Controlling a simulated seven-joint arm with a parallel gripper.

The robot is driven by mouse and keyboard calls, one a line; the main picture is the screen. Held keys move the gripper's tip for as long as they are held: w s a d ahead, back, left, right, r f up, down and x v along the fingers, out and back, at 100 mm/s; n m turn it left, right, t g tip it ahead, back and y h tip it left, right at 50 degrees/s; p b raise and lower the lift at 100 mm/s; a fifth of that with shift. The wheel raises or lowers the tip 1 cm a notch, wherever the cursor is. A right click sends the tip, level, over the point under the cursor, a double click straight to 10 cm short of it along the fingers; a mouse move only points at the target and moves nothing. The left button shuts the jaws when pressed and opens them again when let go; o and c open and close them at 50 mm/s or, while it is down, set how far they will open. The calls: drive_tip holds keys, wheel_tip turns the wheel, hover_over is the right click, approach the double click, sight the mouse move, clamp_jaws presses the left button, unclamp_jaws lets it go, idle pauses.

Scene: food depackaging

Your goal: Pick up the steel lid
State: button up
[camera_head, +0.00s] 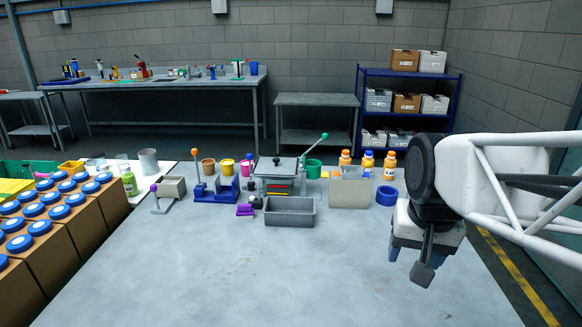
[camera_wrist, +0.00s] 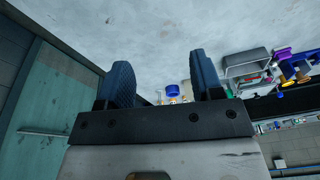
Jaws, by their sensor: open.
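A flat grey metal plate with a small dark knob, which looks like the steel lid (camera_head: 277,165), lies on top of a squat metal press (camera_head: 280,187) at the back middle of the table. A green-knobbed lever rises at the press's right. My gripper (camera_head: 404,256) hangs at the table's right side, well to the right of the lid and nearer the camera. In the wrist view my gripper (camera_wrist: 163,80) shows two blue fingers wide apart with nothing between them. I cannot make out the lid clearly in the wrist view.
A grey open tray (camera_head: 290,220) stands in front of the press. A beige box (camera_head: 350,194), a blue ring (camera_head: 387,196) and several orange bottles stand to its right. A blue fixture (camera_head: 216,194) and cups are to its left. The table's front and middle are clear.

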drive_tip(key=w+a+r+m, duration=0.2)
drive_tip(key=w+r, duration=0.1)
drive_tip(key=w, duration=0.6)
drive_tip(key=w+a+r+m, duration=0.2)
drive_tip(key=w+r, duration=0.1)
drive_tip(key=w, duration=0.5)
drive_tip(key=m+g, duration=0.2)
drive_tip(key=m, duration=1)
hover_over(276, 159)
wheel_tip(276, 159, down, 12)
drive_tip(key=shift+s+d+f, duration=0.1)
drive_tip(key=shift+s+d, duration=0.05)
drive_tip(key=shift+w+a+f, duration=0.15)
drive_tip(key=shift+w+a, duration=0.05)
drive_tip(key=shift+f, duration=1.3)
drive_tip(key=shift+w+d+f, duration=0.1)
drive_tip(key=shift+f, duration=2.55)
